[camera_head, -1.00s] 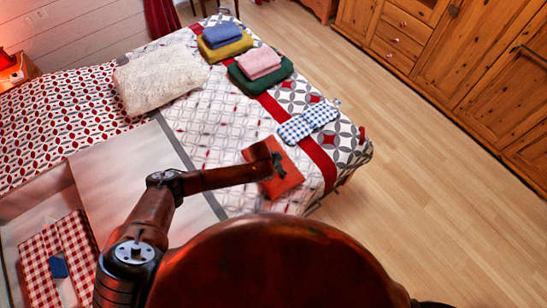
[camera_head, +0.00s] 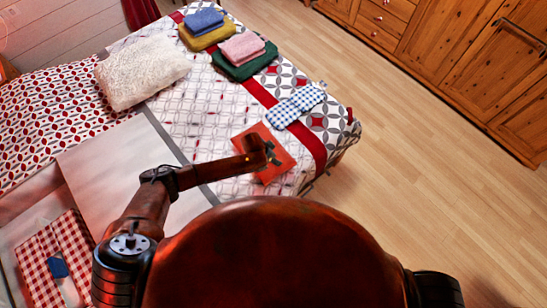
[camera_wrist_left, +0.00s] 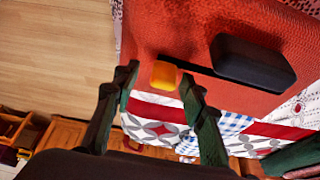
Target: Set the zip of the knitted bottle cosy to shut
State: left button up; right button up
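The knitted cosy (camera_head: 283,165) is an orange-red piece lying on the bed, partly hidden by my left gripper (camera_head: 268,153). In the left wrist view its ribbed red surface (camera_wrist_left: 180,28) fills the upper part. A dark zip line (camera_wrist_left: 195,69) runs from a yellow-orange pull (camera_wrist_left: 164,75) to a black block (camera_wrist_left: 252,62) on the right. My left gripper (camera_wrist_left: 158,80) is open, its dark fingers on either side of the pull. I see a gap on both sides; contact cannot be told. My right gripper is out of view.
A blue checked cloth (camera_head: 297,104) lies beside the cosy on the bed. Folded towels (camera_head: 245,60) and a white cushion (camera_head: 143,72) are further back. An open case (camera_head: 100,170) with a red checked cloth is at left. Floor (camera_head: 420,170) at right is clear.

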pick_arm(q)
jog(key=shift+r, duration=0.1)
jog(key=v, duration=1.1)
jog(key=shift+s+a+r, duration=0.15)
jog(key=shift+s+r, duration=0.05)
jog(key=shift+r, duration=0.15)
